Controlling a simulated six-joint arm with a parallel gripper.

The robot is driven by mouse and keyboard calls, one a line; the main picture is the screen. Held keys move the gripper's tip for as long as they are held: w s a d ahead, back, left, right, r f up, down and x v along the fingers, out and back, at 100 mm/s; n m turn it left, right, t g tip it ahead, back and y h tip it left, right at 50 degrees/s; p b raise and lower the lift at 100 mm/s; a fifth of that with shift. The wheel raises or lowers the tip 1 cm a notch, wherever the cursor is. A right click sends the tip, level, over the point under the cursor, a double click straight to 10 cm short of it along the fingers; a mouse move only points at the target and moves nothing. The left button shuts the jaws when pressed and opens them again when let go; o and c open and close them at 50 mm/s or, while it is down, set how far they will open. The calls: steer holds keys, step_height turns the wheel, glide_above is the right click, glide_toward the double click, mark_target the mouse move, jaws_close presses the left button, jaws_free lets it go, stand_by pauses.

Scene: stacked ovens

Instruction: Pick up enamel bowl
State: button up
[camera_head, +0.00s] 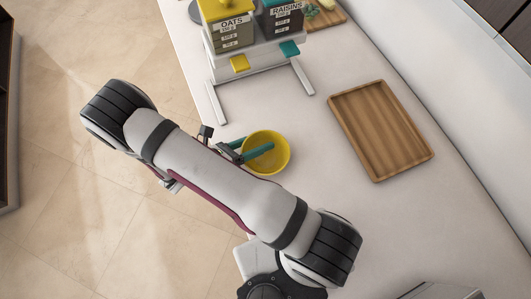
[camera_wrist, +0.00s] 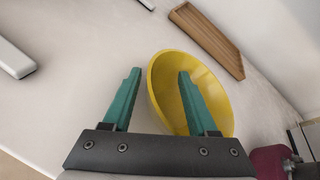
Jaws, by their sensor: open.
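The yellow enamel bowl (camera_head: 277,162) stands on the pale counter, partly hidden behind my arm in the head view. My gripper (camera_head: 256,143) is open at the bowl's left side, with teal fingers. In the wrist view, the bowl (camera_wrist: 217,95) fills the middle right. There my gripper (camera_wrist: 160,72) has its right finger over the bowl's inside and its left finger outside the rim. The near-left rim lies between the fingers. I cannot tell whether either finger touches the bowl.
A wooden tray (camera_head: 381,130) lies to the right of the bowl. A white dispenser stand (camera_head: 257,62) with oats and raisins containers stands behind it, its legs reaching towards the bowl. The counter's left edge is close to the bowl. Counter between bowl and tray is clear.

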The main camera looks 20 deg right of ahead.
jaws_close()
stand_by(0.3)
